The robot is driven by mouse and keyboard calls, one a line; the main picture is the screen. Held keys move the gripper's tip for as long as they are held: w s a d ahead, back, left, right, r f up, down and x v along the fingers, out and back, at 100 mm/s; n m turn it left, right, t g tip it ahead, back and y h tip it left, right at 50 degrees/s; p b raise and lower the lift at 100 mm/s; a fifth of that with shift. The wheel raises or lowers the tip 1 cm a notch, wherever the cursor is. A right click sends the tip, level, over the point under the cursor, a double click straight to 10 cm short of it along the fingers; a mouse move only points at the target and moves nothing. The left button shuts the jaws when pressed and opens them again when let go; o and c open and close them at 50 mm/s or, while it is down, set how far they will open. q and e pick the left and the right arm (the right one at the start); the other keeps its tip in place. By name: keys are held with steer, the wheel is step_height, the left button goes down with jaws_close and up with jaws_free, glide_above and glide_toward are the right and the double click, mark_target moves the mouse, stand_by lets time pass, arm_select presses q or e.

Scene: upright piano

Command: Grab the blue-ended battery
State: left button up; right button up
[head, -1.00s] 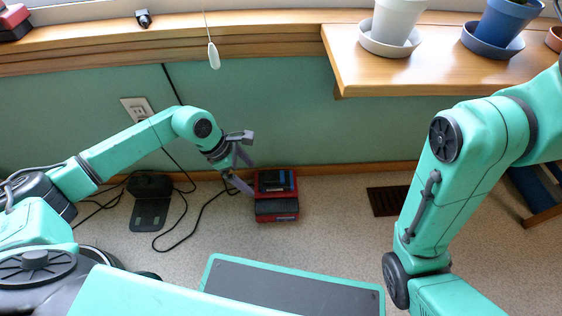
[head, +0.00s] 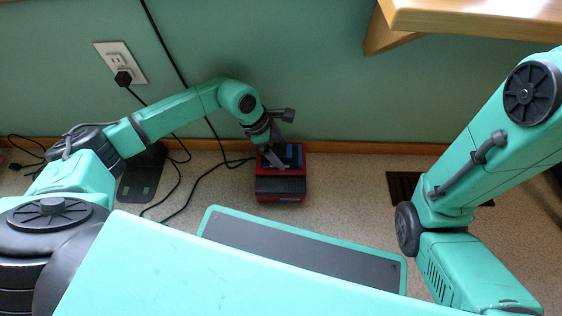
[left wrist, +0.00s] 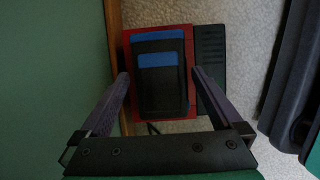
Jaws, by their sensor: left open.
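The blue-ended battery (left wrist: 160,88) is dark with a blue end and sits in a red and black charger (left wrist: 128,58) on the floor. In the head view the charger (head: 281,187) is by the wall, and the battery's blue part (head: 291,149) shows partly behind my fingers. My left gripper (head: 270,150) is over the charger, pointing down. In the left wrist view its open fingers (left wrist: 159,75) stand on either side of the battery, with nothing held. I cannot tell whether they touch it. My right gripper is out of view.
A wall outlet (head: 120,62) with a plugged-in black cord is at the left. Cords lie on the floor left of the charger. A floor vent (head: 402,186) is at the right. A wooden shelf (head: 470,17) juts out at the upper right.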

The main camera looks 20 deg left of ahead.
arm_select(q)
steer(key=shift+x, duration=0.9)
steer(key=shift+a+r, duration=0.1)
steer(key=shift+r, duration=0.1)
jaws_close()
